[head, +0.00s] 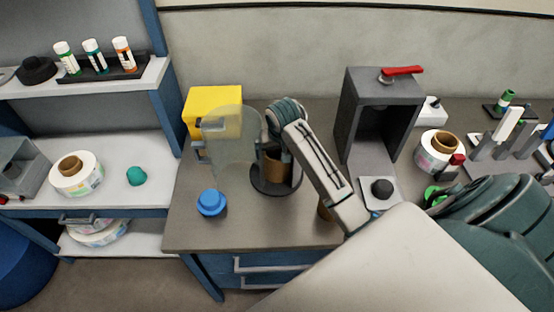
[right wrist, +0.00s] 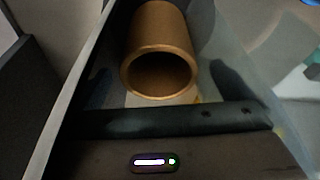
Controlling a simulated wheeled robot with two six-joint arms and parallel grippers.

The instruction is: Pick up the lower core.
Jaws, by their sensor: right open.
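A brown cardboard core (head: 272,166) stands within a dark round base (head: 268,189) on the table, partly covered by my right gripper. A second brown core (head: 323,210) shows lower in the head view, mostly hidden behind my right arm. My right gripper (head: 283,157) is at the first core, its fingers hard to make out in the head view. In the right wrist view a brown core (right wrist: 158,55) lies ahead of the open gripper, its hollow end towards the camera. Contact with the fingers cannot be told. My left gripper is not in view.
A label reel (head: 432,156) lies beyond.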

